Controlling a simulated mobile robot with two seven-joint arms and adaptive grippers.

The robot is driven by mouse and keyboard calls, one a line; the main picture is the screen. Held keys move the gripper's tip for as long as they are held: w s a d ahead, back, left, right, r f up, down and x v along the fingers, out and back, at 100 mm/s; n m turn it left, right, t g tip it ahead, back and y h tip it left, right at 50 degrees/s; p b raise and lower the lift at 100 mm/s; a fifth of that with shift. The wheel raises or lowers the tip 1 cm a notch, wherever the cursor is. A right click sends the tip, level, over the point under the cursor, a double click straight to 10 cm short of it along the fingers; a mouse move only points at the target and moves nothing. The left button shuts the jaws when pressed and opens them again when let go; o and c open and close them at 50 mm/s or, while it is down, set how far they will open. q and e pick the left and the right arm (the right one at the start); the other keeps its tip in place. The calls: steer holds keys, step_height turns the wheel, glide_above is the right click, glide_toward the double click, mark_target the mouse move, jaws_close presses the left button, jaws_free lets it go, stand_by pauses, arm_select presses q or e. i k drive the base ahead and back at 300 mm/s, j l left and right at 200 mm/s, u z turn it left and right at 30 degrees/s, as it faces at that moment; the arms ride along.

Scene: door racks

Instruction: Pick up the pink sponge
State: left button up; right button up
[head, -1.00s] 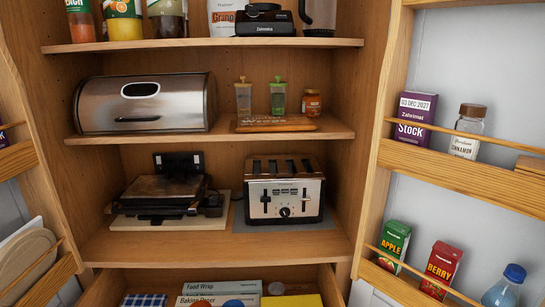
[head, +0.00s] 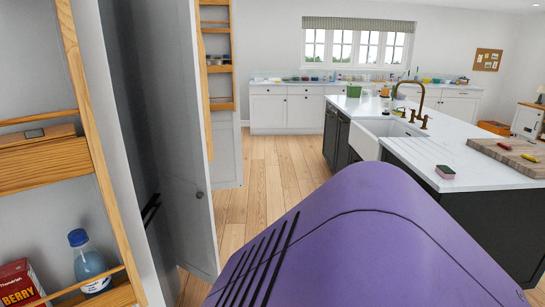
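The pink sponge (head: 445,171) lies on the white island worktop, near its front edge and to the right of the sink. It looks like a small block, pink with a dark green layer. Neither of my grippers shows in the head view. A large purple part of my own body fills the lower middle and hides the floor and part of the island's front.
The island (head: 480,185) has a white sink (head: 375,132), a bronze tap (head: 420,95) and a wooden board (head: 510,152) holding red and yellow items. An open grey door (head: 165,120) and door rack (head: 50,160) stand close at left. Wooden floor (head: 270,165) lies clear between.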

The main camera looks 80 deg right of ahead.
mark_target(445, 171)
steer(key=z, duration=1.7)
